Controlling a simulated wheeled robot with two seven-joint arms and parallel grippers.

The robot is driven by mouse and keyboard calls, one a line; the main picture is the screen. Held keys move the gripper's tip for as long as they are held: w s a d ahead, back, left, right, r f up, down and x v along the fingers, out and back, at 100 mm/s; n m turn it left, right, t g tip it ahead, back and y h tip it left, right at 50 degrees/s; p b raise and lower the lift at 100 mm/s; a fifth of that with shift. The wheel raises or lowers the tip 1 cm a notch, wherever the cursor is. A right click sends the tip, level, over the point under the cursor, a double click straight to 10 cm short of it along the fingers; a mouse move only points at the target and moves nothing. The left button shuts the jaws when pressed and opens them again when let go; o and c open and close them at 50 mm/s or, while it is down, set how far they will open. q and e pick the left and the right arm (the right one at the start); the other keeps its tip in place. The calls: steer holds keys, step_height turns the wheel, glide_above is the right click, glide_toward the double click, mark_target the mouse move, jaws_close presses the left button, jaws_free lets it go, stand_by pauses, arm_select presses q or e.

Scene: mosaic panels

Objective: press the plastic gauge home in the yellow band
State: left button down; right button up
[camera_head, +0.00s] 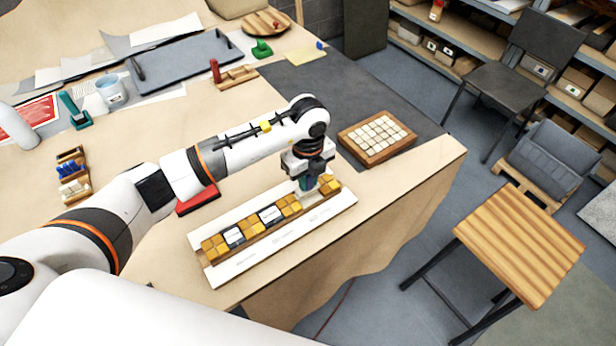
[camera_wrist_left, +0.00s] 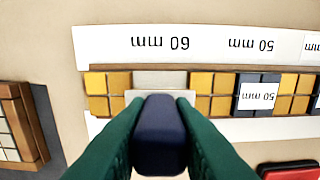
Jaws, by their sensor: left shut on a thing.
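The yellow band (camera_head: 212,246) is a row of yellow tiles on a pale board. It also shows in the left wrist view (camera_wrist_left: 108,84), with a gap by the 60 mm label. My left gripper (camera_wrist_left: 160,140) has green fingers shut on the dark blue grip of the plastic gauge (camera_wrist_left: 160,118). The gauge's pale plate is in front of the gap and overlaps the tile edges beside it in the picture. In the head view my left gripper (camera_head: 309,186) is over the band's right part. Whether the gauge touches the band's bed is hidden. My right gripper is out of view.
Two dark pieces with white labels sit in the band, one at the left (camera_head: 233,237) and one at the middle (camera_head: 270,215). A wooden tray of pale tiles (camera_head: 348,142) stands to the right. A red pad (camera_head: 198,203) lies behind the band. The table's front edge is close.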

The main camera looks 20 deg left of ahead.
arm_select(q)
steer(key=shift+f+b, duration=0.9)
steer(key=shift+f, duration=0.25)
steer(key=c, duration=1.2)
jaws_free()
steer(key=shift+o, duration=0.2)
steer(key=shift+r, duration=0.1)
step_height(320, 180, up, 12)
steer(key=shift+f+b, duration=0.1)
steer(key=shift+b, duration=1.15)
steer(key=shift+s, duration=0.1)
